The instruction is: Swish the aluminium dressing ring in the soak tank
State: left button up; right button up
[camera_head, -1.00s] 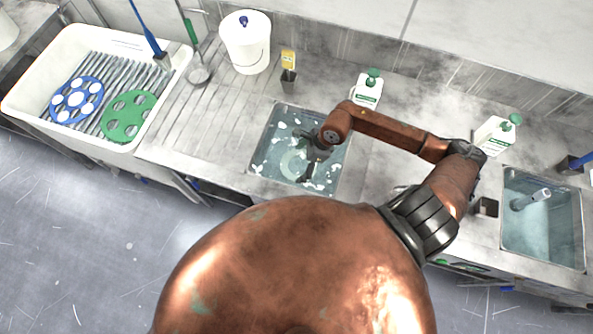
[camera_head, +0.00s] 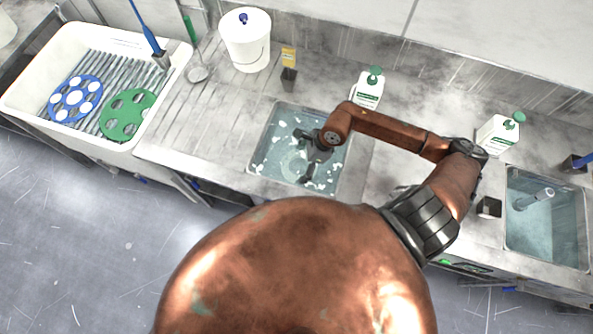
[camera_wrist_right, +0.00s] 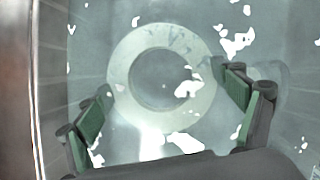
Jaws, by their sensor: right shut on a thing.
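The soak tank (camera_head: 257,150) is a steel basin of cloudy water with white foam flecks. The aluminium dressing ring (camera_wrist_right: 118,88) is a pale flat ring under the water in the right wrist view, and shows faintly in the head view (camera_head: 292,163). My right gripper (camera_head: 313,158) reaches down into the tank. In the wrist view its green-padded fingers (camera_wrist_right: 163,80) are on both sides of the ring, shut on it. How far the ring is above the tank floor is hard to tell. My left gripper is not in view.
Left is a white tray (camera_head: 28,107) with a blue disc (camera_head: 76,98) and a green disc (camera_head: 127,115). A white bucket (camera_head: 245,45) and a bottle (camera_head: 367,90) stand behind the tank. Another bottle (camera_head: 497,134) and a second basin (camera_head: 517,235) are at right.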

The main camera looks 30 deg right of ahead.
jog(key=shift+r, duration=0.2)
jog(key=shift+f+b, duration=0.2)
jog(key=shift+b, duration=0.1)
dwell(0.7)
jog(key=shift+r, duration=0.2)
jog(key=shift+f, duration=0.2)
dwell(0.8)
jog(key=shift+r, duration=0.2)
